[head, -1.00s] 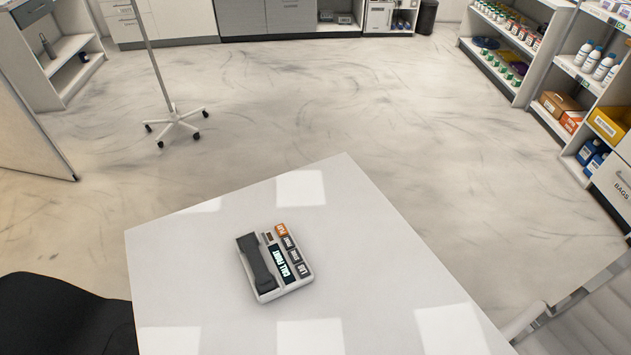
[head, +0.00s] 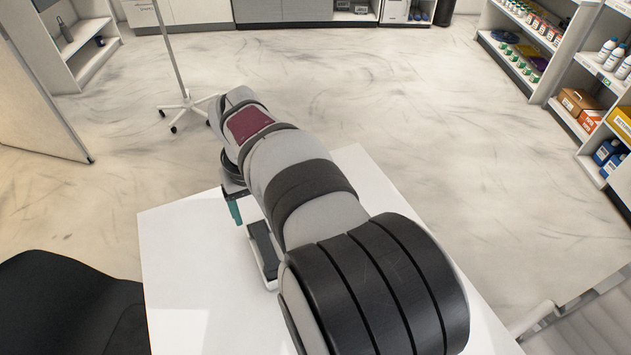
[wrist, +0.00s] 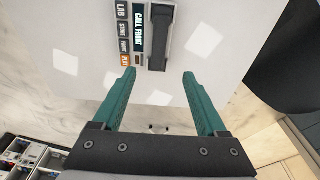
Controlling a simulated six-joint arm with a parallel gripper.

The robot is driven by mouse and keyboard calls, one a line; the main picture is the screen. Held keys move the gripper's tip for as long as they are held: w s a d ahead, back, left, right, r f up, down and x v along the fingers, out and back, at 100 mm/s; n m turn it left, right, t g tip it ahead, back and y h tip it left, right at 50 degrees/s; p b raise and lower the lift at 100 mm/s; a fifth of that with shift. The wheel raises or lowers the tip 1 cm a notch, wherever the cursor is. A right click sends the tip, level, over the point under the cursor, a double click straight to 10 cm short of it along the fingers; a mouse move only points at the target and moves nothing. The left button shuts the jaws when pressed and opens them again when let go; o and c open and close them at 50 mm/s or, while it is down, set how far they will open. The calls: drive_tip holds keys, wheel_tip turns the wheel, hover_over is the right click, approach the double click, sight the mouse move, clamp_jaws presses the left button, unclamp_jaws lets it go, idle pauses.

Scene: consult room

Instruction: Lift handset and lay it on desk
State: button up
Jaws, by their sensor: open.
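The dark handset (wrist: 161,38) rests in the cradle of a pale desk phone (wrist: 138,62) with labelled keys. The phone stands on the white desk (head: 190,250); in the head view my arm hides most of it, and part of the handset (head: 262,243) shows beside the arm. My gripper (wrist: 158,74), with two teal fingers, is open and empty in the wrist view. The handset appears past the fingertips, roughly in line with the gap between them and apart from them.
A black chair (head: 65,305) stands at the desk's left. A pale chair (head: 575,315) is at the lower right. A wheeled stand (head: 187,103) is on the floor beyond. Stocked shelves line the right. The desk's left part is bare.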

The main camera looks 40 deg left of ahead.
sight(265, 244)
drive_tip(key=f, duration=0.5)
drive_tip(key=a+f, duration=0.1)
drive_tip(key=f, duration=0.3)
drive_tip(key=w+f, duration=0.1)
drive_tip(key=f, duration=0.4)
drive_tip(key=shift+a+f, duration=0.35)
drive_tip(key=shift+a, duration=0.05)
clamp_jaws()
